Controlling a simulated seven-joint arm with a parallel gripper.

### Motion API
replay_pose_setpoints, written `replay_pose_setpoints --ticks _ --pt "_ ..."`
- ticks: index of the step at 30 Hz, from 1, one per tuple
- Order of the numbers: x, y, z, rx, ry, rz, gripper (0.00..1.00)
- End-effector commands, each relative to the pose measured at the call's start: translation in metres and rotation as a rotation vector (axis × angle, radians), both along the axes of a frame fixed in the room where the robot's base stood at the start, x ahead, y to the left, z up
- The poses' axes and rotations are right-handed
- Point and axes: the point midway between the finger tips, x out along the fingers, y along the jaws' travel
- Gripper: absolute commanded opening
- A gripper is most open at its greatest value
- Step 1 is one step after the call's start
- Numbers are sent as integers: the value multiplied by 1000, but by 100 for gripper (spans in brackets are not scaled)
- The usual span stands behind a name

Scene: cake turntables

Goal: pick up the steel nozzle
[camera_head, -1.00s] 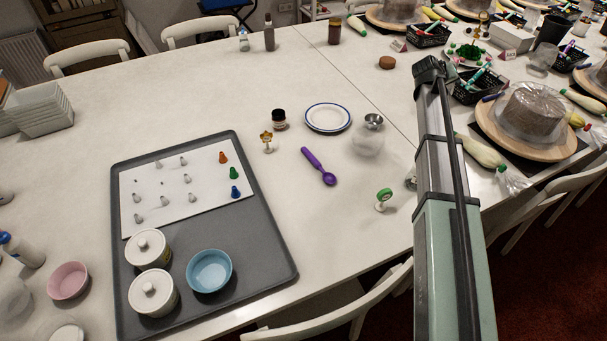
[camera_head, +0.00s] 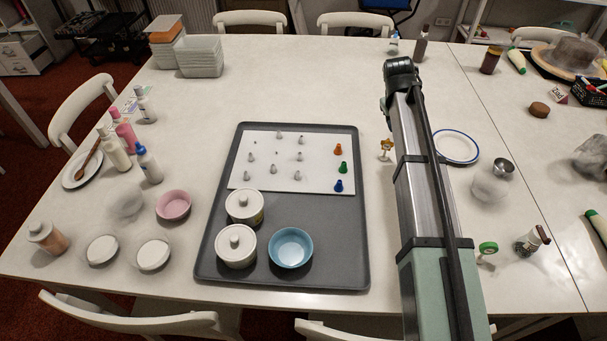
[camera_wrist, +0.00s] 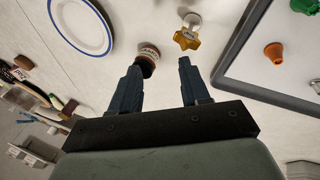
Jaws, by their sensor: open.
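In the wrist view a dark-lidded jar (camera_wrist: 148,54) shows by the left fingertip.
The grey tray (camera_head: 300,215) also holds coloured nozzles, two lidded white pots (camera_head: 236,247) and a blue bowl (camera_head: 291,247). A gold flower-topped piece (camera_head: 386,149) and a blue-rimmed plate (camera_head: 456,147) are right of it. The table behind the tray is clear.

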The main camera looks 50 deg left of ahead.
Motion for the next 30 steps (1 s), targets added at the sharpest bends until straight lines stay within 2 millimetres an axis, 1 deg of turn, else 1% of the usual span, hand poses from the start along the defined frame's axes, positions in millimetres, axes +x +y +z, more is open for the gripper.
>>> replay_pose_setpoints --ticks 1,2,3,5,6,8,9,12,15,18,21,23,26,30 --pt "-27 22 0 -4 34 46 46" --pt "-42 32 0 -7 57 74 46" --pt "-62 46 0 -12 85 109 46" --pt "-93 65 1 -20 128 164 46" --pt "-114 77 1 -24 155 200 46" --pt "-145 93 2 -34 197 254 46" --pt "-164 102 3 -39 222 288 46" --pt "-207 120 4 -55 280 365 46" --pt "-240 131 6 -68 322 423 46" --pt "-261 138 7 -76 349 462 46" --pt "-271 141 6 -82 363 479 46" --pt "-273 141 2 -83 366 483 46" --pt "-273 141 -11 -83 367 483 46" --pt "-273 141 -35 -83 366 482 46"
